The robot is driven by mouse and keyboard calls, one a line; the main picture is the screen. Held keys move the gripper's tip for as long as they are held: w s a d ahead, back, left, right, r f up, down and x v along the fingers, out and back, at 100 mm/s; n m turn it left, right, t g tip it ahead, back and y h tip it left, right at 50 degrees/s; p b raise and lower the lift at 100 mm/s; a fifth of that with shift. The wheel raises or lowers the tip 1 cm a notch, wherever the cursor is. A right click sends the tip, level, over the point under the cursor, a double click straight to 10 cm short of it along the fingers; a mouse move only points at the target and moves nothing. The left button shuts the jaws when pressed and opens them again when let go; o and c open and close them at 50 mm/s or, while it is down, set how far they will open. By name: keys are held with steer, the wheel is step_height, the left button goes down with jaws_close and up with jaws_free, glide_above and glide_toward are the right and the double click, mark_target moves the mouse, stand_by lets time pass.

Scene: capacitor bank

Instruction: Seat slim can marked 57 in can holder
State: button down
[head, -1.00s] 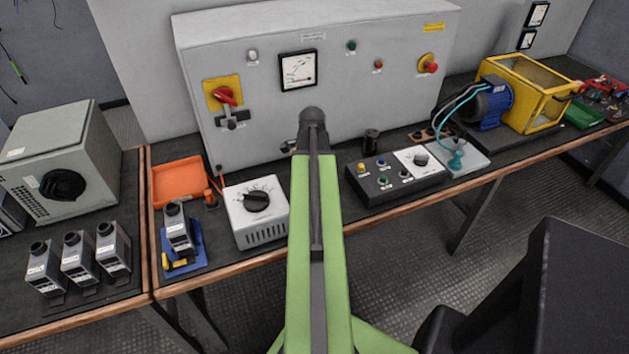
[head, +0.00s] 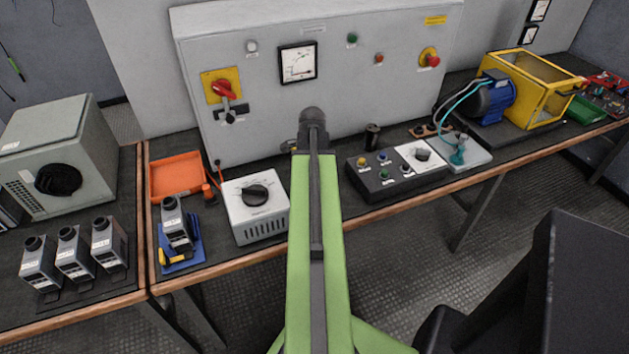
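Three slim grey cans with black tops, a left one (head: 40,264), a middle one (head: 75,254) and a right one (head: 109,244), stand in a row at the front of the left bench. Another similar can (head: 176,226) stands on a blue base (head: 194,252) on the middle bench. Their labels are too small to read, so I cannot tell which is marked 57. I cannot tell for certain which thing is the can holder. My green arm reaches up the middle of the head view and hides my gripper.
A grey box with a black dial (head: 258,222), an orange tray (head: 178,177) and a push-button box (head: 384,184) stand on the bench. A small black cylinder (head: 372,137) stands behind the button box. A large grey cabinet (head: 360,100) blocks the back. Floor is open in front.

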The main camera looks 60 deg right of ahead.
steer(key=c, duration=0.6)
jaws_free()
steer(key=shift+o, duration=0.2)
step_height(320, 180, up, 17)
steer(key=p, duration=1.7)
steer(key=shift+r, duration=0.15)
